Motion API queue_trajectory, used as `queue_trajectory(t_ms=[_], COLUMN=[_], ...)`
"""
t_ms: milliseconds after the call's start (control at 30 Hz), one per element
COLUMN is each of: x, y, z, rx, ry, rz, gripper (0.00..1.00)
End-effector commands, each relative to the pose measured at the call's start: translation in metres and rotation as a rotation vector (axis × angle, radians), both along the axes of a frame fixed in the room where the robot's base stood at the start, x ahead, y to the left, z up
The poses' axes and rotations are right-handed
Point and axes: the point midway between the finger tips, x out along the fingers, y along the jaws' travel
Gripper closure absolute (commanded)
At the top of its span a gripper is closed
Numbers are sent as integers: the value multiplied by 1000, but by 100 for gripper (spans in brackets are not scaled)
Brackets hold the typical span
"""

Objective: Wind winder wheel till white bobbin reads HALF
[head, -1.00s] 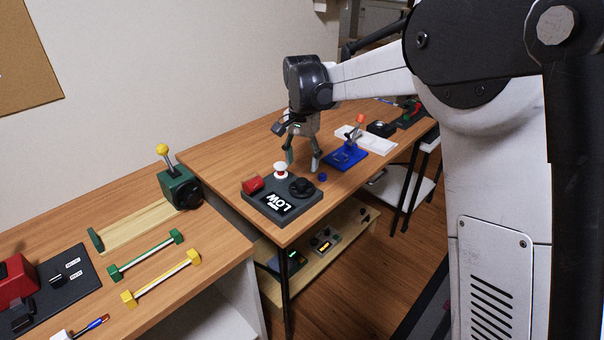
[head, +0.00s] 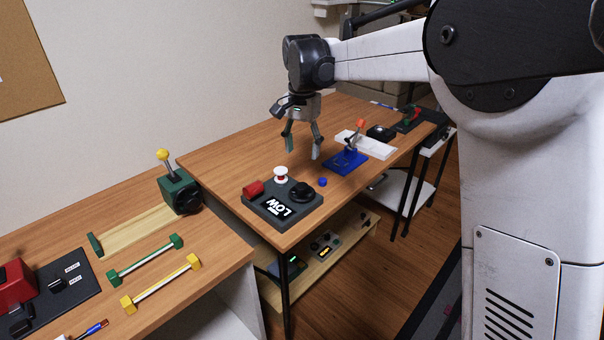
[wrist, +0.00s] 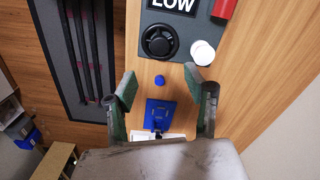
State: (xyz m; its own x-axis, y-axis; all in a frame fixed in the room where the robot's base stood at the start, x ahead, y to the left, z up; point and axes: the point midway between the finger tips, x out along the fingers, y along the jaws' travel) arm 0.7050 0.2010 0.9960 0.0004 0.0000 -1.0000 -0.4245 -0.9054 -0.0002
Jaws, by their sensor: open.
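The winder is a dark grey base (head: 262,211) near the front corner of the middle table. Its display (head: 278,208) reads LOW. The black winder wheel (head: 302,192) sits at its right, and it also shows in the wrist view (wrist: 159,41). The white bobbin (head: 280,175) stands at the back of the base, with a red cylinder (head: 253,189) to its left. My gripper (head: 302,153) is open and empty, pointing down above the table behind the winder. In the wrist view its fingers (wrist: 167,90) are spread, with the wheel beyond them.
A small blue knob (head: 323,182) lies right of the wheel. A blue lever base (head: 362,163) and a white tray (head: 378,147) stand farther back. A green box with a yellow-knobbed lever (head: 179,190) is on the left table. A gap separates the two tables.

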Motion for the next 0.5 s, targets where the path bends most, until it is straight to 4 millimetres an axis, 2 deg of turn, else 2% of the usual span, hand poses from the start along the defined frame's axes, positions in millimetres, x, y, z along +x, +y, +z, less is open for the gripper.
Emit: queue_trajectory(t_ms=[167,500], x=[1,1], y=[0,2], z=[5,18], rx=[0,0], ry=[0,0], rz=[114,785], gripper=[52,52])
